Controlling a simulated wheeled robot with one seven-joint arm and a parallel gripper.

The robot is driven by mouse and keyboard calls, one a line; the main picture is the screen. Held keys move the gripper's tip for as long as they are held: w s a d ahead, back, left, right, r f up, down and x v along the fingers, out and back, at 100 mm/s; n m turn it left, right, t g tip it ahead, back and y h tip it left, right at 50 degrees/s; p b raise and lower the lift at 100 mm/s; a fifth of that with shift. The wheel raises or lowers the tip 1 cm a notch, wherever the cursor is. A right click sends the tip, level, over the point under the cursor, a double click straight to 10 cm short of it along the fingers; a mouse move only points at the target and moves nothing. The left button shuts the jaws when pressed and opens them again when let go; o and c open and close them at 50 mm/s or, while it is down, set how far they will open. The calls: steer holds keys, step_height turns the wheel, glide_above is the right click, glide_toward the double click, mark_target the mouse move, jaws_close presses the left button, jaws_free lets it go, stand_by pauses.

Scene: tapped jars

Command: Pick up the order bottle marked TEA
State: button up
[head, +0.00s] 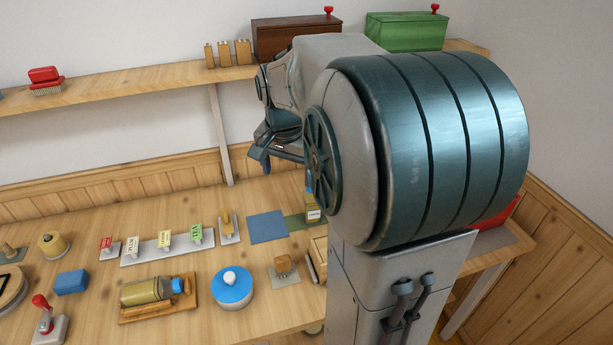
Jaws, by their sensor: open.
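A bottle (312,207) with yellowish contents and a pale label stands at the back right of the table, on or beside a green mat (296,222). My arm hides part of it, and its label is too small to read. A green card marked TEA (197,234) stands at the right end of a row of cards. Another bottle (147,291), with olive contents and a blue cap, lies on its side on a wooden cradle; no marking on it is readable. My gripper (276,158) is open and empty, raised above the table's back, up and left of the standing bottle.
A blue mat (267,227) lies bare left of the green one. A blue-lidded jar (232,288), a brush (283,266) and a blue block (71,282) stand in front. A shelf (140,89) runs along the wall behind. My arm hides much of the right side.

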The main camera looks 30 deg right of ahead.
steer(key=w+d+f+m+g+h, duration=0.1)
steer(key=w+d+f+m, duration=0.3)
steer(key=d, duration=0.2)
steer(key=w+d+f+m+g+h+b, duration=0.1)
steer(key=w+d+f+m, duration=0.3)
steer(key=d, duration=0.3)
steer(key=w+d+f+m+g+h, duration=0.1)
steer(key=w+d+f+m+g, duration=0.1)
steer(key=w+d+f+m, duration=0.25)
steer(key=d+f, duration=0.1)
steer(key=f, duration=0.1)
steer(key=d+f, duration=0.2)
steer(key=d+f+p, duration=0.1)
steer(key=f, duration=0.1)
steer(key=shift+s+d, duration=0.35)
steer(key=shift+s, duration=0.05)
steer(key=x, duration=0.1)
steer(key=p+x, duration=0.1)
steer(key=x, duration=0.1)
steer(key=p+x, duration=0.1)
steer(key=shift+w+d+f, duration=0.1)
steer(key=shift+w+d, duration=0.1)
steer(key=shift+d, duration=0.05)
steer(key=shift+f, duration=0.4)
steer(key=c, duration=1.6)
steer(key=shift+r, duration=0.15)
